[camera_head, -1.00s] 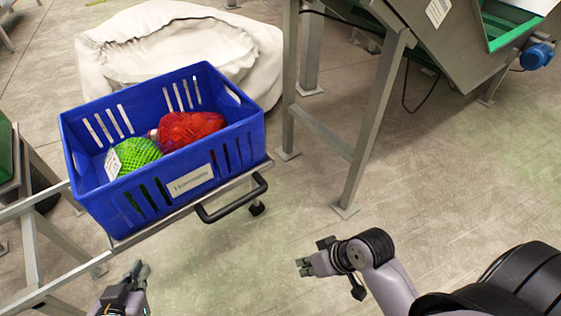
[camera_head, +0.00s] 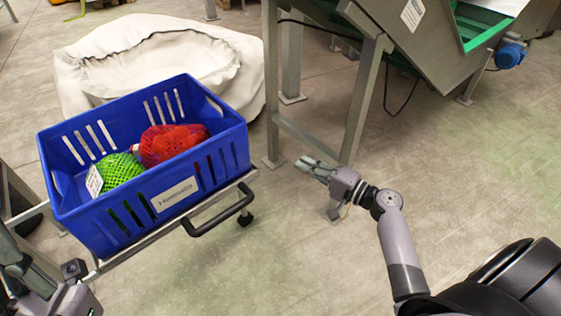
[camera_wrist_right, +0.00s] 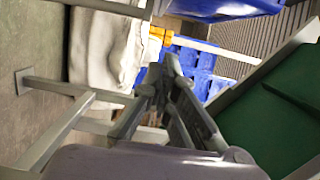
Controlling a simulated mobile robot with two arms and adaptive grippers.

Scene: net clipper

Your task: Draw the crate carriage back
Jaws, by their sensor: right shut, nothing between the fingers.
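The blue crate (camera_head: 215,160) rests on a metal-framed carriage (camera_head: 130,252) at the left. It holds a green net bag (camera_head: 120,173) and a red net bag (camera_head: 170,143). The carriage's black handle (camera_head: 218,217) sticks out at its front right side. My right gripper (camera_head: 312,166) is shut and empty, right of the handle and apart from it, with its fingers pointing left. Its fingers also show in the right wrist view (camera_wrist_right: 165,85). Part of my left arm is at the lower left corner; its fingertips are not clear.
A grey machine leg (camera_head: 362,105) stands just behind my right gripper, under the chute (camera_head: 425,45). A pale cloth sack (camera_head: 90,70) lies behind the crate. The floor (camera_head: 300,260) in front of the handle is clear.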

